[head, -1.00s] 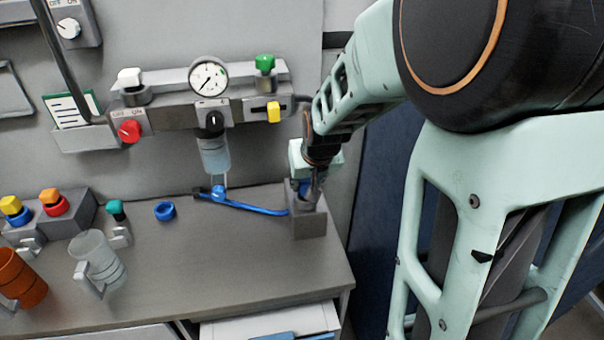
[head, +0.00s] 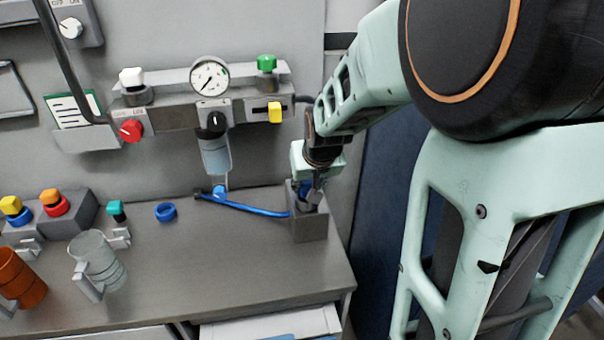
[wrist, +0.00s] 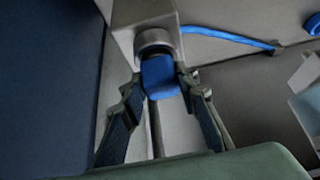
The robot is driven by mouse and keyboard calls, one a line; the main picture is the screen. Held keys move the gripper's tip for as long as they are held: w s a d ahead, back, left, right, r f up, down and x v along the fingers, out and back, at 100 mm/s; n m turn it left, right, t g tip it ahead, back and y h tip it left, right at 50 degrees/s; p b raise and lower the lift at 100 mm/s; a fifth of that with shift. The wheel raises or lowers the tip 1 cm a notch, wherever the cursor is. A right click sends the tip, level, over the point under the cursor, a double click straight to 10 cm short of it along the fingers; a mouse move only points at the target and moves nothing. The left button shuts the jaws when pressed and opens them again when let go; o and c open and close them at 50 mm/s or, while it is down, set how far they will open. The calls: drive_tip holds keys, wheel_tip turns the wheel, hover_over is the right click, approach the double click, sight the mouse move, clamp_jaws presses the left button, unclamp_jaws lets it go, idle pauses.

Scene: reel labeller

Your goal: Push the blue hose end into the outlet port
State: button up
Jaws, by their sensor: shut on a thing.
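My gripper (head: 310,190) is at the top of a grey block on the right of the bench. In the wrist view its fingers (wrist: 160,84) are shut on a blue piece, which looks like the blue hose end (wrist: 160,74). The piece lies against a round metal collar (wrist: 154,38) on the block; I cannot tell how deep it sits. The blue hose (head: 245,207) runs left from the block along the bench to a dark tip below the filter bowl. I cannot tell for certain which fitting is the outlet port.
The grey block (head: 310,226) stands near the bench's right edge. Behind is a wall unit with a gauge (head: 209,77), red knob (head: 131,130), yellow slider (head: 275,112) and filter bowl (head: 215,155). A blue ring (head: 165,212) and clear cup (head: 97,258) stand left. The front middle of the bench is clear.

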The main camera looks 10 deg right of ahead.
drive_tip(key=shift+s+f, duration=0.1)
drive_tip(key=o, duration=1.3)
wheel_tip(320, 180, up, 10)
